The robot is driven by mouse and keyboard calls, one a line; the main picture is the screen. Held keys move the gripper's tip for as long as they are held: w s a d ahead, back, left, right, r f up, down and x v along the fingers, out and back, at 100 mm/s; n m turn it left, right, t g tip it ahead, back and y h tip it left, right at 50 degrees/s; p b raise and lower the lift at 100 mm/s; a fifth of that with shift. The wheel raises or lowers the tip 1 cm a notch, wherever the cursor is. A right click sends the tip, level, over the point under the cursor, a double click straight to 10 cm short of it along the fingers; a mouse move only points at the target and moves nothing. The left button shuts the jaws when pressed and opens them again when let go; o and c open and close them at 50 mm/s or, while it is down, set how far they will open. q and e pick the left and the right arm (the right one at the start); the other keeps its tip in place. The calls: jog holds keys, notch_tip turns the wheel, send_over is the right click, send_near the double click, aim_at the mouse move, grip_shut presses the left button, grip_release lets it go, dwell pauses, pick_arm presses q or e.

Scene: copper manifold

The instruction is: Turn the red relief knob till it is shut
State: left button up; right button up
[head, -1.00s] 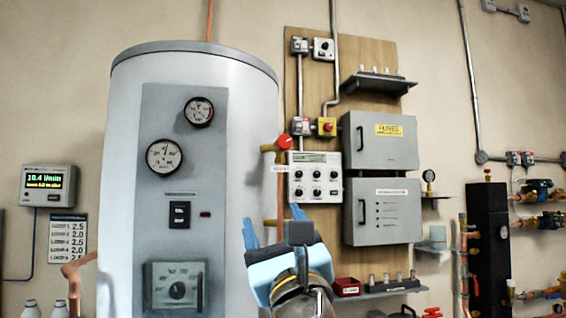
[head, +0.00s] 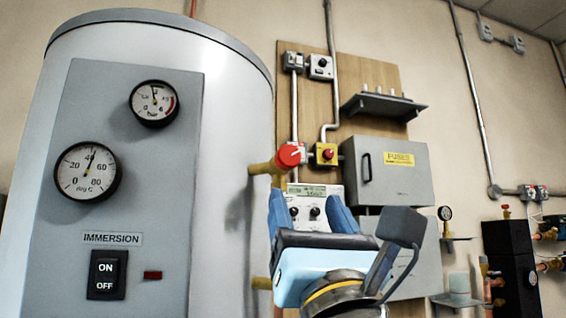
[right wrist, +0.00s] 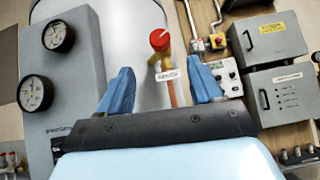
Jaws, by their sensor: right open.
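The red relief knob (head: 289,155) sits on a brass valve at the right side of the grey cylinder (head: 228,130). It also shows in the right wrist view (right wrist: 159,40), above a white label (right wrist: 167,76), with a pale mark on its face. My right gripper (head: 308,212) is open and empty, below the knob in the head view. In the right wrist view its two blue fingers (right wrist: 159,88) stand apart, with the knob beyond and between them, not touched. My left gripper is not in view.
A wooden board behind carries a grey fuse box (head: 388,172), a control panel (head: 322,192), a red button on a yellow box (head: 326,154) and a shelf (head: 382,107). Gauges (head: 88,171) and an immersion switch (head: 107,275) are on the cylinder's front. Black pipework (head: 512,265) stands at right.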

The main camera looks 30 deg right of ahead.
aim_at(290, 160)
jog(key=p+x, duration=0.5)
jog(key=x, duration=0.8)
jog(key=shift+w+r+p, duration=0.1)
jog(key=shift+r+p, duration=0.05)
jog(key=shift+p, duration=0.25)
jog(key=c, duration=1)
jog(key=shift+o, duration=0.2)
